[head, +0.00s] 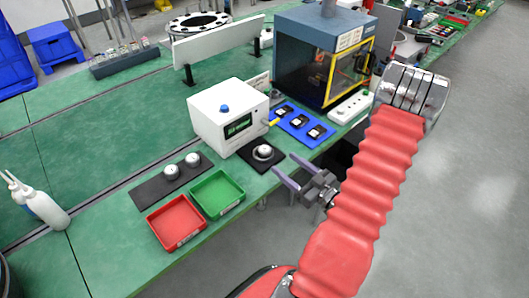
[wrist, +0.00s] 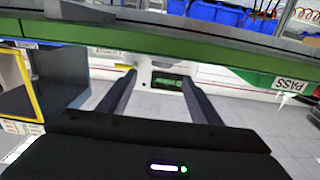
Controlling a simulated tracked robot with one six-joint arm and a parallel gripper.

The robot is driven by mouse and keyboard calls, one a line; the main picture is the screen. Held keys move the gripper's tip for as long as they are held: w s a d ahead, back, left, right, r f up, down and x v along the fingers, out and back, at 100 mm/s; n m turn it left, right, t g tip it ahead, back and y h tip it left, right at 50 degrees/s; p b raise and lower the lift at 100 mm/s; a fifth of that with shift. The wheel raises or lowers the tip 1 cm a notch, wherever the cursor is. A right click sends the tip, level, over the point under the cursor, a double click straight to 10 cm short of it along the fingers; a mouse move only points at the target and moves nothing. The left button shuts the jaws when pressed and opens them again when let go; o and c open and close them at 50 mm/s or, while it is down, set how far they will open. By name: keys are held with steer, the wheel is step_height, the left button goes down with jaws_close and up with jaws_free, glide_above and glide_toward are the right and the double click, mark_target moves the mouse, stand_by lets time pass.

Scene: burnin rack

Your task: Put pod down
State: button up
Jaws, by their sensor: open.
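A round silver-topped pod (head: 263,152) sits on a small black square mat (head: 245,156) in front of the white tester box. Two similar pods, one on the left (head: 172,171) and one on the right (head: 193,159), stand on a long dark strip (head: 150,191). My gripper (head: 289,169) is open and empty, to the right of the square mat and apart from the pod. In the wrist view its two dark fingers (wrist: 158,82) are spread wide with nothing between them. The pods cannot be made out in that view.
The white tester box (head: 228,115) has a green display (wrist: 166,80). Green (head: 217,193) and red (head: 176,222) trays lie near the bench edge. A blue board (head: 301,124) with black modules and a blue-grey chamber (head: 310,60) stand beyond. White bottles (head: 45,209) are at left. Open floor lies right.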

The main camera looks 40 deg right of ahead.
mark_target(269, 153)
steer(key=shift+w, duration=2)
steer(key=shift+w+a, duration=0.1)
steer(key=shift+w+a+f, duration=0.1)
steer(key=shift+w, duration=1.15)
steer(key=shift+w+a+f, duration=0.1)
steer(key=shift+w, duration=1.15)
steer(key=shift+c, duration=0.2)
steer(key=c, duration=1.2)
steer(key=shift+o, duration=0.2)
steer(key=shift+r, duration=0.1)
steer(key=shift+r, duration=4.9)
